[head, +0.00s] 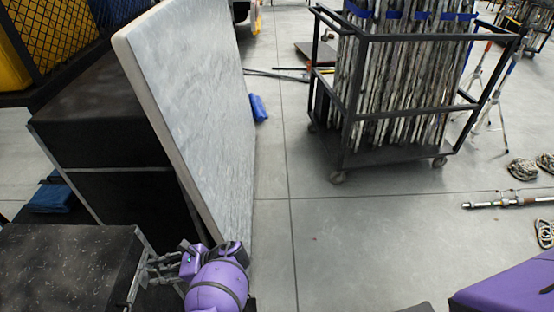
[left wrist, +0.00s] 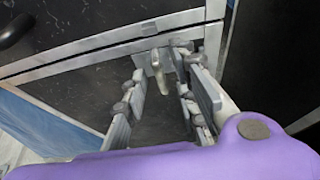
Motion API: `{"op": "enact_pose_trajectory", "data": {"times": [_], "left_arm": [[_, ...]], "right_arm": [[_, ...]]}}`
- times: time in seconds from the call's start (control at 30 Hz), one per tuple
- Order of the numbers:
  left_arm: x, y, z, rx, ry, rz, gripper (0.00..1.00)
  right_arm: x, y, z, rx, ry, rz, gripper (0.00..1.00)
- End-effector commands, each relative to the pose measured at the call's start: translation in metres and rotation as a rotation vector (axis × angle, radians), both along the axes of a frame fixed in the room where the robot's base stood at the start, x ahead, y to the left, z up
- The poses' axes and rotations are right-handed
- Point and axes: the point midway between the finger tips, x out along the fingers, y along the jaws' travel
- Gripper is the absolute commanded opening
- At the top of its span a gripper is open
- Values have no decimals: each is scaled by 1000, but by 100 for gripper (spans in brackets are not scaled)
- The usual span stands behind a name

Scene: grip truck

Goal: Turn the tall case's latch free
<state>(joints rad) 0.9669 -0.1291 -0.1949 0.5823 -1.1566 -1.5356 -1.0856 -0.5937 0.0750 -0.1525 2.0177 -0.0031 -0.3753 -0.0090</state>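The tall case (head: 65,265) is black and speckled with metal edging, at the lower left of the head view. Its front (left wrist: 85,85) fills much of the left wrist view, crossed by metal edge strips. The latch (left wrist: 159,66) is a small pale metal piece on the strip. My left gripper (head: 150,270) is at the case's right side. In the left wrist view its fingers (left wrist: 168,80) are apart, one on each side of the latch. I cannot tell whether they touch it. My right gripper is out of view.
A large grey panel (head: 195,100) leans against a black box (head: 100,130) just beyond my left gripper. A wheeled cart (head: 400,155) stands at the back right. A metal pole (head: 505,202) and coiled ropes (head: 524,169) lie at right. The middle floor is clear.

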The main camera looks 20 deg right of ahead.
Motion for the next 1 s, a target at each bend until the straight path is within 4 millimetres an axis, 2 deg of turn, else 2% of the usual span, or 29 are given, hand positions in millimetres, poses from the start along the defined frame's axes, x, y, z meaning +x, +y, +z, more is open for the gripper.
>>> {"op": "enact_pose_trajectory", "data": {"times": [0.13, 0.2, 0.33, 0.73, 1.0], "left_arm": [[0, 0, 0, 0, -1, 0, 27], [0, -1, 0, -2, -2, 0, 27], [-3, -11, 4, -3, -2, -2, 27], [-28, -80, 34, -4, -1, -2, 27], [-37, -103, 45, -1, -1, 0, 27]], "right_arm": [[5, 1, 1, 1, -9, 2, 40], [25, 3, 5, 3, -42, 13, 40], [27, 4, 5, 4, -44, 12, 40], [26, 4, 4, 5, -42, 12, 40], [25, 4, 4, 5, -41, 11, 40]]}}
